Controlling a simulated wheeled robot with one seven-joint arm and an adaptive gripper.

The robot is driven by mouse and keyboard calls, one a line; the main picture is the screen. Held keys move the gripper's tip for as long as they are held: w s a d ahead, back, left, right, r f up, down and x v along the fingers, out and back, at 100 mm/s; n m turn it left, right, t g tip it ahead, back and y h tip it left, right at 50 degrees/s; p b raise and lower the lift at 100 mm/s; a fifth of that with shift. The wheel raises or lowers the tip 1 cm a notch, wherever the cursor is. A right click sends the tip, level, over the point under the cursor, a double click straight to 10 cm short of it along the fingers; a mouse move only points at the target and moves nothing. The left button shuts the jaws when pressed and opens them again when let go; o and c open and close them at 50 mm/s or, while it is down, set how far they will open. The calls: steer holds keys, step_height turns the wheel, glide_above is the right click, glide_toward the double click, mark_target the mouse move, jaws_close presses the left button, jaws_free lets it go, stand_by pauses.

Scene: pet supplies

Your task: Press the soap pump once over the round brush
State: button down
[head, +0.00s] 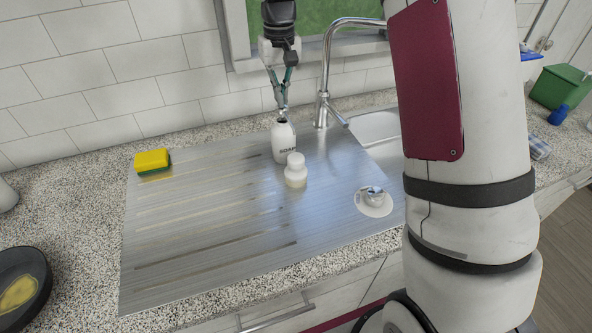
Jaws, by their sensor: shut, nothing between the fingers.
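The soap pump (284,144) is a white bottle with dark lettering, standing upright on the metal drainboard. My gripper (281,115) points down right over its top, fingers shut with nothing held. The fingertips cover the pump head, so I cannot tell whether they touch it. A small white rounded piece with a knob-like top (296,171), which appears to be the round brush, stands just in front of the bottle and slightly right. Its bristles are not visible.
A yellow and green sponge (152,161) lies at the drainboard's back left. A metal knob on a white disc (374,200) sits at right. The tap (325,80) rises close behind the bottle, beside the sink. A dark pan (22,285) is at front left.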

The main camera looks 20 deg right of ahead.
steer(key=shift+f, duration=1.15)
steer(key=shift+r, duration=1.7)
steer(key=shift+r+p, duration=0.45)
steer(key=shift+r, duration=2.55)
